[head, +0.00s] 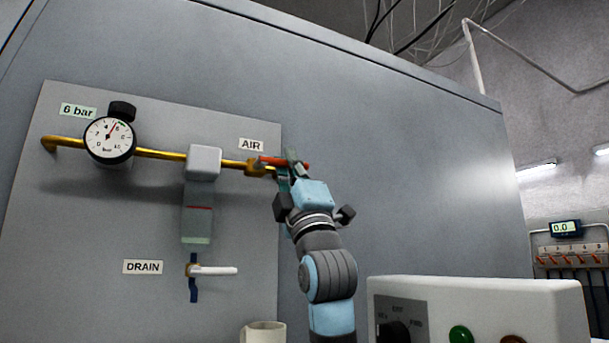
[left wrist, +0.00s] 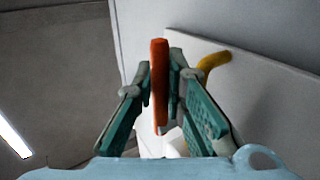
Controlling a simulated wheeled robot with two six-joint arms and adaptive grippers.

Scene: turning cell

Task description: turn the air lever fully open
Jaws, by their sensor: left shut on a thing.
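The air lever (head: 268,160) is an orange-red bar at the right end of the brass pipe, just below the AIR label (head: 251,145). In the head view it lies roughly along the pipe. My left gripper (head: 288,166) is at the lever and partly covers its right part. In the left wrist view the lever (left wrist: 159,80) stands upright between the two green fingers of the left gripper (left wrist: 160,88), which are shut on it. The valve body (head: 257,167) is brass and partly hidden. My right gripper is not in view.
A pressure gauge (head: 109,139) and a grey filter unit (head: 204,163) sit on the pipe to the left. Below is a white drain lever (head: 214,271). A control box (head: 480,300) stands at the lower right, and a pale mug (head: 263,333) at the bottom.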

